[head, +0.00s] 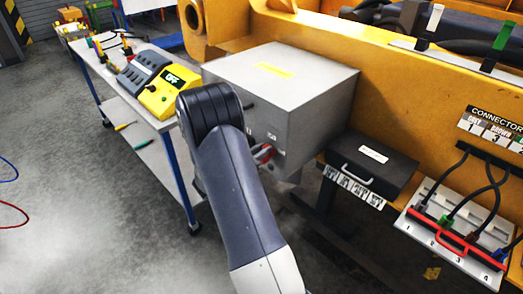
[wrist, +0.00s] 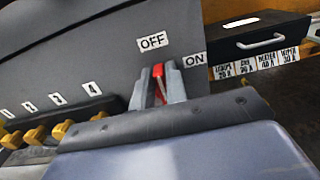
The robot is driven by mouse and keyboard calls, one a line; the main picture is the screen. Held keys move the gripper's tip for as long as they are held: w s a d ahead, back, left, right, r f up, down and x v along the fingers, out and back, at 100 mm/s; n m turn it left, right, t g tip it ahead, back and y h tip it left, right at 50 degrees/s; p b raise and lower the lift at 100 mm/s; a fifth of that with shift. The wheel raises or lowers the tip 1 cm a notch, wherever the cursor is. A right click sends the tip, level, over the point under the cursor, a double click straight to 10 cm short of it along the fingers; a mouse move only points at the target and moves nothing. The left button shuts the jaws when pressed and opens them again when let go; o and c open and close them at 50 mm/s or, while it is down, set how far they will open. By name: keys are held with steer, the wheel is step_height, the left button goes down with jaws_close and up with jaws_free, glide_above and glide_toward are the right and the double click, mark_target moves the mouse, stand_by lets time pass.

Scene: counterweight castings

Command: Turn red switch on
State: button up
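The red switch (wrist: 158,72) is a small lever on the front of a grey box (head: 285,80). In the wrist view its tip stands just below the OFF label (wrist: 153,41), with the ON label (wrist: 194,60) to its right. My gripper (wrist: 158,88) has one grey finger on each side of the lever. The fingers are apart, with a dark gap around the lever; contact is hard to make out. In the head view the red switch (head: 264,152) shows at the box's front beside my arm, which hides part of the box.
Yellow knobs with numbered labels (wrist: 75,130) line the box at left in the wrist view. A black drawer case (head: 368,165) is right of the box. A cable connector panel (head: 455,235) is farther right. A workbench with a yellow device (head: 170,92) stands at left.

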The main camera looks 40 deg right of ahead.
jaws_close()
